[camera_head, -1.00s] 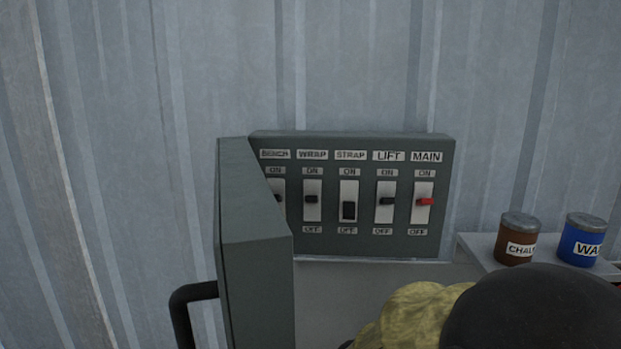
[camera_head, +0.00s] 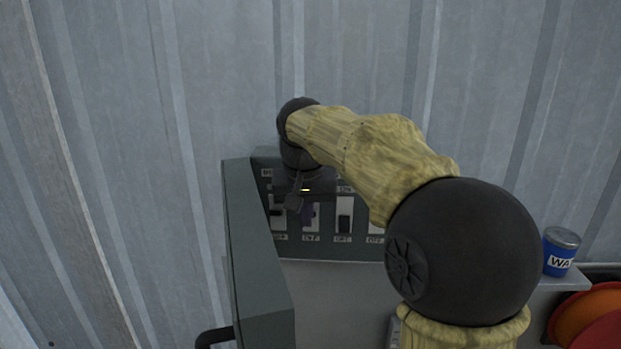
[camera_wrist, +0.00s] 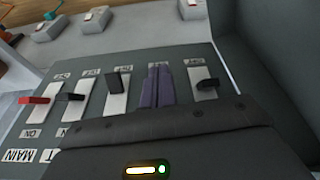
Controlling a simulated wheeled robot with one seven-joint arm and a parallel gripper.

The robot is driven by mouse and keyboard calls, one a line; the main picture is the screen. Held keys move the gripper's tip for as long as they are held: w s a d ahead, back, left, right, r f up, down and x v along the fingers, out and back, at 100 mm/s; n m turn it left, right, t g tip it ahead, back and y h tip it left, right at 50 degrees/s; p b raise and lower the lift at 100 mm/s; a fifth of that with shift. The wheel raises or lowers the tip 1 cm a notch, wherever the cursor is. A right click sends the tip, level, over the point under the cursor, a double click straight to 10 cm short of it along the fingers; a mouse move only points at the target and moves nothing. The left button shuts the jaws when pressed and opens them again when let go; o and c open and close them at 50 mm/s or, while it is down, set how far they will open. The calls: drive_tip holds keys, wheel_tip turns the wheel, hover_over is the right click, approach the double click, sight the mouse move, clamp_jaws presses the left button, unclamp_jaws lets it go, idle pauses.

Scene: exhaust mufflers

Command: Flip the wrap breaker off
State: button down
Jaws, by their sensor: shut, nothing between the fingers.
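The grey breaker panel (camera_head: 325,252) stands with its door (camera_head: 250,245) open at the left. My shut gripper (camera_wrist: 158,76) is over the wrap breaker's slot, second from the right in the wrist view. The fingers hide the wrap lever, so its position and any contact cannot be told. In the head view my gripper (camera_head: 308,213) points down in front of the wrap column, under the wrist. The strap lever (camera_wrist: 113,83) beside it is toward OFF, and it shows low in the head view (camera_head: 344,224). The bench lever (camera_wrist: 207,85) is on the other side.
The lift lever (camera_wrist: 72,97) and red main lever (camera_wrist: 34,100) lie farther along the panel. The open door stands close beside the bench breaker. A blue can (camera_head: 561,252) sits on the ledge at the right, near orange round objects (camera_head: 588,318).

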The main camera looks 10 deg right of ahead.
wheel_tip(320, 180, up, 12)
drive_tip(key=m+p, duration=0.1)
drive_tip(key=p, duration=0.1)
drive_tip(key=shift+w+d+f, duration=0.2)
drive_tip(key=shift+d+f, duration=0.05)
drive_tip(key=shift+d, duration=0.2)
drive_tip(key=shift+f, duration=0.1)
drive_tip(key=p+x, duration=0.2)
drive_tip(key=x, duration=0.8)
drive_tip(key=shift+w+d, duration=0.1)
drive_tip(key=shift+d, duration=0.05)
drive_tip(key=shift+f+b, duration=0.1)
drive_tip(key=shift+b, duration=0.3)
